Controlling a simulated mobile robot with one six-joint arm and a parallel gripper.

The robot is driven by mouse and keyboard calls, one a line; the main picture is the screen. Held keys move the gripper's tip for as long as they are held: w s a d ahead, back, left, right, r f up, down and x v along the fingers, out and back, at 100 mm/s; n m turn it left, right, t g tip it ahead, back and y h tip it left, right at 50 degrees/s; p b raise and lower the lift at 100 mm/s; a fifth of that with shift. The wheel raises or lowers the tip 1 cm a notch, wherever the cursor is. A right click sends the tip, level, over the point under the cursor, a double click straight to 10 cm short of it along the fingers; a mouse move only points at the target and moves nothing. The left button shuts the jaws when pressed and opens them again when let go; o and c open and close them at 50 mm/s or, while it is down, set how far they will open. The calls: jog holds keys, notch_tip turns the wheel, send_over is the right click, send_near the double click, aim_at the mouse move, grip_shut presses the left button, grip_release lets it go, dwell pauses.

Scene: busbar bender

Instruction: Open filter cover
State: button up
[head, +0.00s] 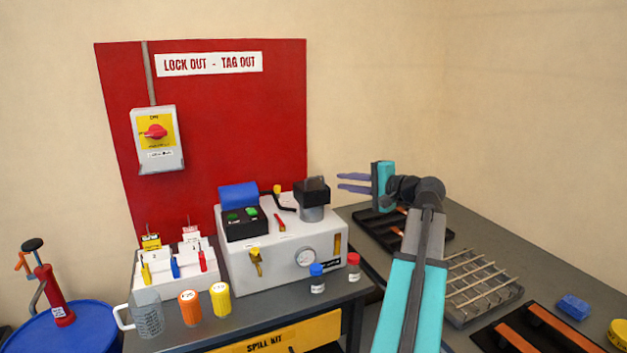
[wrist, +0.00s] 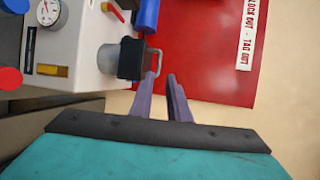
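The filter is a grey cylinder with a black cover (head: 307,195) on the right end of the white machine box. In the wrist view the black cover (wrist: 131,58) shows a thin grey loop (wrist: 156,62) on the side facing my gripper. My gripper (head: 339,182) is right of the cover in the head view, its two purple fingers pointing left towards it. In the wrist view my gripper (wrist: 162,74) has its fingers apart with nothing between them. One fingertip appears close to the loop; I cannot tell whether they touch.
Blue-capped (head: 317,278) and red-capped (head: 354,267) bottles stand in front. A red lockout board (head: 240,120) rises behind. A wire rack (head: 482,290) lies at right.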

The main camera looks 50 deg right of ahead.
aim_at(316, 177)
jog(key=shift+d, duration=0.1)
jog(key=w+f, duration=0.1)
jog(key=w, duration=0.3)
jog(key=w+p, duration=0.1)
jog(key=w, duration=0.4)
jog(key=w+f+p, duration=0.1)
jog(key=w, duration=0.3)
jog(key=shift+w+f, duration=0.2)
jog(key=shift+f, duration=0.1)
grip_shut()
dwell(1.1)
